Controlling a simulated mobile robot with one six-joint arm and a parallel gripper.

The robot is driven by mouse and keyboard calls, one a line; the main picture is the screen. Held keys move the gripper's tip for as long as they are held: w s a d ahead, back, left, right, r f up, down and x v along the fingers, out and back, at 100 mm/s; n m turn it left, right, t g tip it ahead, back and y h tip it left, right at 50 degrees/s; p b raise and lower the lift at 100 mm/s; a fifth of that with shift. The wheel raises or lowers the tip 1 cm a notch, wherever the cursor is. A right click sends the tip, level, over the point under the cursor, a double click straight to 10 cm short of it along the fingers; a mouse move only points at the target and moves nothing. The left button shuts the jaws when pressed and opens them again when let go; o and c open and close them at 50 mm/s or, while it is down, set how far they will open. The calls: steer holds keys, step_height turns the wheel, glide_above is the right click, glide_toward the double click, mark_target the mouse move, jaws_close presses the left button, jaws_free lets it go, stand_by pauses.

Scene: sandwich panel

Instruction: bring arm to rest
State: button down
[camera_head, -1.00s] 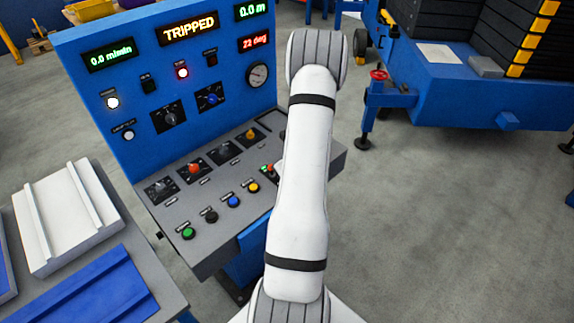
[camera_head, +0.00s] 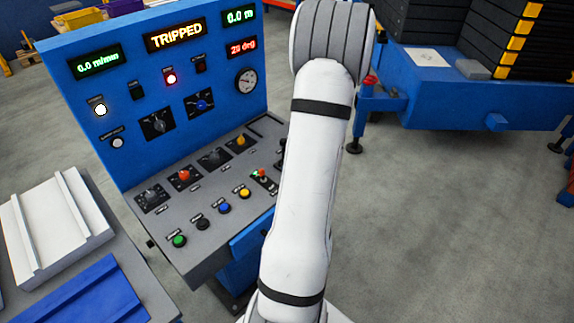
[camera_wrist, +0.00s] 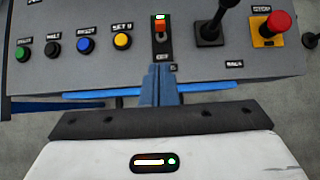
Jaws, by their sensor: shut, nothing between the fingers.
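My gripper (camera_wrist: 166,72) shows in the wrist view with its narrow fingers together and nothing between them. It points at the front edge of the grey control desk (camera_wrist: 213,70), just below a small red rocker switch with a green light (camera_wrist: 161,26). I cannot tell how large the gap to the desk is. In the head view my white arm rises through the middle of the picture and hides the gripper. The blue control panel (camera_head: 85,45) stands left of the arm, its display reading TRIPPED (camera_head: 176,35).
The desk carries green (camera_head: 179,241), black, blue and yellow buttons. A black lever (camera_wrist: 210,27) and a red mushroom button (camera_wrist: 278,22) lie to the right in the wrist view. White (camera_head: 50,225) and blue panels lie at left.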

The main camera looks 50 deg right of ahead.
stand_by(0.4)
steer(key=w+a+r+n+g+y, duration=0.1)
steer(key=w+a+r+n, duration=0.1)
steer(key=a+r+n, duration=0.4)
steer(key=w+a+r+n+y, duration=0.2)
steer(key=a+n, duration=0.2)
steer(key=a, duration=0.4)
steer(key=w+a+r+n+g+y, duration=0.1)
steer(key=w+a+r+n, duration=0.1)
steer(key=a+r+n, duration=0.45)
steer(key=s+a+r+n+g+h, duration=0.1)
steer(key=s+a+r+n+h, duration=0.1)
steer(key=s+a+n, duration=0.5)
steer(key=s+a+r+n+g+h, duration=0.1)
steer(key=s+a+r+n, duration=0.3)
steer(key=n, duration=0.9)
steer(key=s+a, duration=0.3)
steer(key=a, duration=0.2)
steer(key=shift+s+a+r+g+h, duration=0.2)
steer(key=shift+s+r+g+h, duration=0.1)
steer(key=shift+r+g+h, duration=0.1)
